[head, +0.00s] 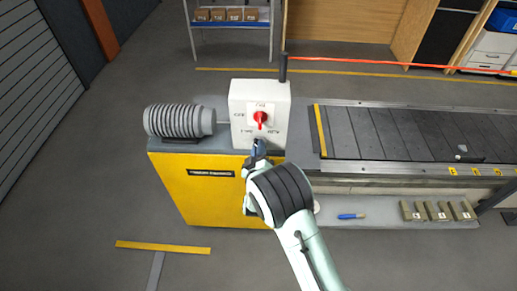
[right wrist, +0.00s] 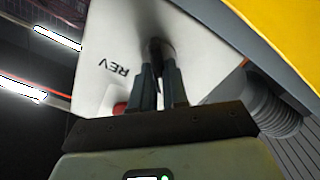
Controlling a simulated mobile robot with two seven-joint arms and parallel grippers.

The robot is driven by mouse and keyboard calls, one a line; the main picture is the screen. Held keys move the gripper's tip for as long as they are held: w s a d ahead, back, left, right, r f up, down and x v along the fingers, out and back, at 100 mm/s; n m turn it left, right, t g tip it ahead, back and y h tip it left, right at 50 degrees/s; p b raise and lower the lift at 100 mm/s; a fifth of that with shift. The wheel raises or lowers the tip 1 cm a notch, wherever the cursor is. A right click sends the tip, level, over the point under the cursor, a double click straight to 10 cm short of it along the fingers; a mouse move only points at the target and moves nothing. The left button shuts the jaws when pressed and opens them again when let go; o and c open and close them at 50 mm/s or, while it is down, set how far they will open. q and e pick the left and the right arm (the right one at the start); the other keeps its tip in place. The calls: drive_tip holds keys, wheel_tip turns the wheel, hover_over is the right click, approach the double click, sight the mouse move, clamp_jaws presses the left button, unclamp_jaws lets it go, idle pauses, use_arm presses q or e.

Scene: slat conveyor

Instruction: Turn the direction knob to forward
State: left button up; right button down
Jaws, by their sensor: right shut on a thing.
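The white control box (head: 245,95) stands on the yellow conveyor drive housing (head: 205,190). Its front has a red switch (head: 260,119) on a pale plate, with FWD and REV marks lower down. The dark direction knob (right wrist: 157,46) is low on the panel, beside the REV mark (right wrist: 113,68) in the right wrist view. My right gripper (head: 258,147) reaches the panel from below; its fingers (right wrist: 161,72) are shut on the knob. The fingers hide most of the knob, so I cannot tell which way it points. My left gripper is not in view.
A ribbed grey motor (head: 175,120) sits left of the box, and a dark post (head: 283,68) rises behind it. The slat belt (head: 400,135) runs right. A lower shelf holds a blue item (head: 351,216) and several small boxes (head: 437,211). The floor at left is clear.

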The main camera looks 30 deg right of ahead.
drive_tip(key=c, duration=1.1)
unclamp_jaws()
drive_tip(key=shift+c, duration=0.2)
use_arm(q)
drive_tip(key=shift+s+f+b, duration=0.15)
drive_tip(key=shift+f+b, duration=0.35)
use_arm(e)
drive_tip(key=v, duration=1.3)
drive_tip(key=shift+s, duration=0.25)
